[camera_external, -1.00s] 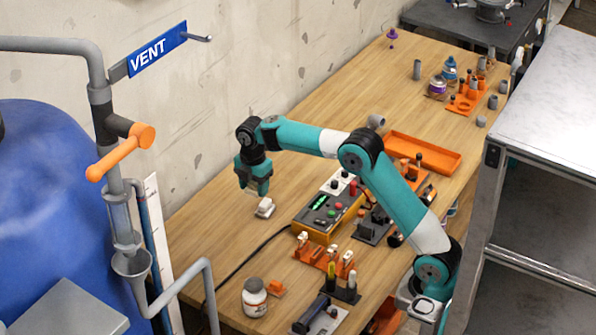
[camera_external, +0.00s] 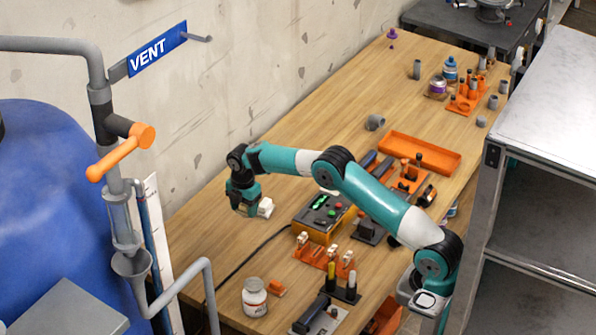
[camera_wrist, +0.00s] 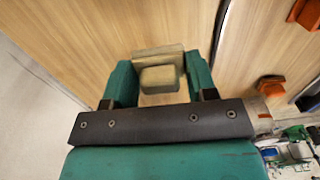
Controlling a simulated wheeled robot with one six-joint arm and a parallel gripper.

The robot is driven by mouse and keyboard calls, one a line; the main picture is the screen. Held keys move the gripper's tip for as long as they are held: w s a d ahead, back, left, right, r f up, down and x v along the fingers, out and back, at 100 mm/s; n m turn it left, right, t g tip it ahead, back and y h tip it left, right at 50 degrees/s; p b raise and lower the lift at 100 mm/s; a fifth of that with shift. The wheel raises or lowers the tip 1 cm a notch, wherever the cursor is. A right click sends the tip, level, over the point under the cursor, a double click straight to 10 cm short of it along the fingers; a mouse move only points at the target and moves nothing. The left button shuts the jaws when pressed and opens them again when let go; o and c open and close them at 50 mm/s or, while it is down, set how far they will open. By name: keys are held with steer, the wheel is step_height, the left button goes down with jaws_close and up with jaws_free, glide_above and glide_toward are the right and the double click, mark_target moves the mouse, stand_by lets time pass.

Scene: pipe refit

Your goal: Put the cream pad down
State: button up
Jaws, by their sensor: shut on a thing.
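The cream pad (camera_external: 266,207) is a small block on a wider pale plate. In the external view it shows at the right side of my gripper (camera_external: 248,208), low over the left part of the wooden table. In the wrist view the pad (camera_wrist: 160,77) sits between the two teal fingers of my gripper (camera_wrist: 160,82), which are shut on it. Whether the pad's underside touches the table cannot be told.
A control box (camera_external: 322,215) with buttons stands right of the pad, with a black cable (camera_external: 245,262) running from it. An orange rack (camera_external: 322,256) and a white jar (camera_external: 254,297) are nearer the front. Bare wood (camera_external: 205,232) lies left of my gripper.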

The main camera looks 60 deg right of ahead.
mark_target(246, 232)
steer(key=shift+f, duration=3.45)
steer(key=shift+f, duration=0.2)
steer(key=o, duration=0.9)
steer(key=shift+r, duration=0.15)
